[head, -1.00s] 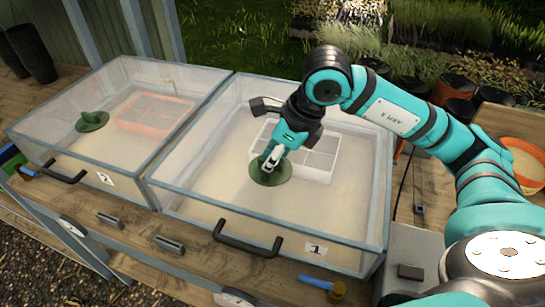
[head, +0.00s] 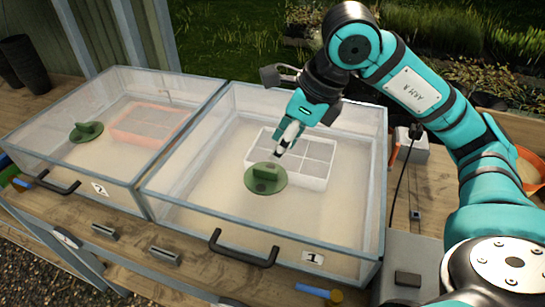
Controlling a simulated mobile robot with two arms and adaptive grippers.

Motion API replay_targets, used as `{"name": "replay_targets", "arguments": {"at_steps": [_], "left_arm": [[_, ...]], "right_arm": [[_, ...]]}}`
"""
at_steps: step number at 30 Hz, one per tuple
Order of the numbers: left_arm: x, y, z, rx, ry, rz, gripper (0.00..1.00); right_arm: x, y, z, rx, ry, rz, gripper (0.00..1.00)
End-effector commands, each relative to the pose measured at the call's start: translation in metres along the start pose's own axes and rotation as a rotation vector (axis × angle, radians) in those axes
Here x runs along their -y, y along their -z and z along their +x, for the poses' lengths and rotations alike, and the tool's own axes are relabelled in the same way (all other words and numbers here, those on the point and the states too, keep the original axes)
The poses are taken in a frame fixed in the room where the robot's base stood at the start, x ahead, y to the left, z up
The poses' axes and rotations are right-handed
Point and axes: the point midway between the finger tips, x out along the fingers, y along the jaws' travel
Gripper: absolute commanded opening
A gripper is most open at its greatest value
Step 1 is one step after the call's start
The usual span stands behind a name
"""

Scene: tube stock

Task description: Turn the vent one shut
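Vent one is a round green disc (head: 265,179) with a raised grip bar, on the clear lid of the right box (head: 367,257), which bears a "1" label (head: 313,257). Its bar lies roughly left to right in the picture, and dark patches show on the disc on either side of it. My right gripper (head: 282,151) is above and behind the disc, apart from the bar, with nothing seen in it. Its fingers overlap in this view, so their opening is unclear. My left gripper is out of view.
The left box carries a "2" label (head: 99,188) and a similar green vent (head: 86,131). A white grid tray (head: 316,173) shows inside the right box. A black handle (head: 243,249) is at its front. A blue-handled tool (head: 317,292) lies on the bench.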

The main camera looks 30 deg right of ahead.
Motion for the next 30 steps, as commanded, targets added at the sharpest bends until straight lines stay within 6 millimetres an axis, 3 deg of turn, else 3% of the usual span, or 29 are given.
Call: {"name": "replay_targets", "arguments": {"at_steps": [3, 7, 26, 30], "left_arm": [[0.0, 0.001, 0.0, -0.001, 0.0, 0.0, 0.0], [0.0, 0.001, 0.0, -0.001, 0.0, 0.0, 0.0], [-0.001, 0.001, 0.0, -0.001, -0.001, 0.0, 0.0], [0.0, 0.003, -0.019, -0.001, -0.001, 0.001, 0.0]], "right_arm": [[0.0, 0.0, -0.021, 0.002, 0.002, 0.001, 0.35], [0.0, 0.0, -0.035, 0.0, 0.001, 0.002, 0.35], [0.0, 0.0, -0.04, -0.001, -0.001, 0.001, 0.35], [0.0, -0.007, -0.058, 0.0, 0.0, 0.001, 0.35]]}}
